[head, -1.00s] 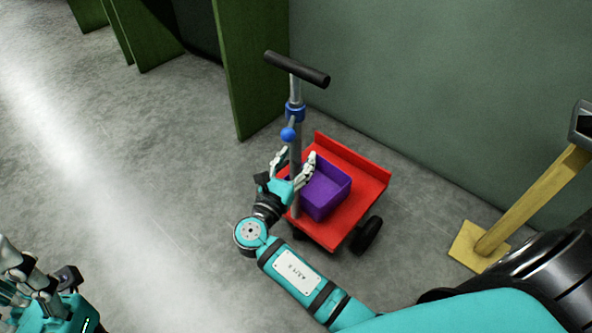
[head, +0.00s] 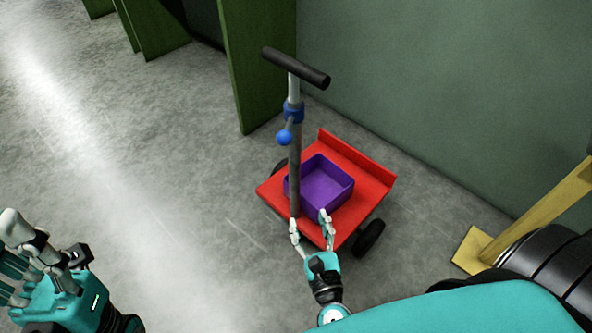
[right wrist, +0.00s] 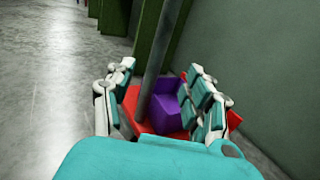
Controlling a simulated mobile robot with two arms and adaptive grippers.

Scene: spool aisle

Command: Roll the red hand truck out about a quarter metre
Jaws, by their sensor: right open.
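The red hand truck (head: 367,175) stands on the floor with a red platform, a grey upright pole (head: 295,165) and a black T-handle (head: 295,68) on top. A blue collar with a blue knob (head: 284,138) sits on the pole. A purple bin (head: 322,189) rests on the platform. My right gripper (head: 310,224) is open and empty, low at the platform's near edge. In the right wrist view the pole (right wrist: 153,65) shows beyond and between its fingers, apart from them as far as I can tell. My left gripper (head: 38,250) is at the lower left, away from the truck; its opening is unclear.
A green wall (head: 430,90) runs behind the truck, with a green upright panel (head: 260,65) close to its left. A yellow post with a base plate (head: 478,248) stands at the right. The grey floor (head: 170,190) to the left is clear.

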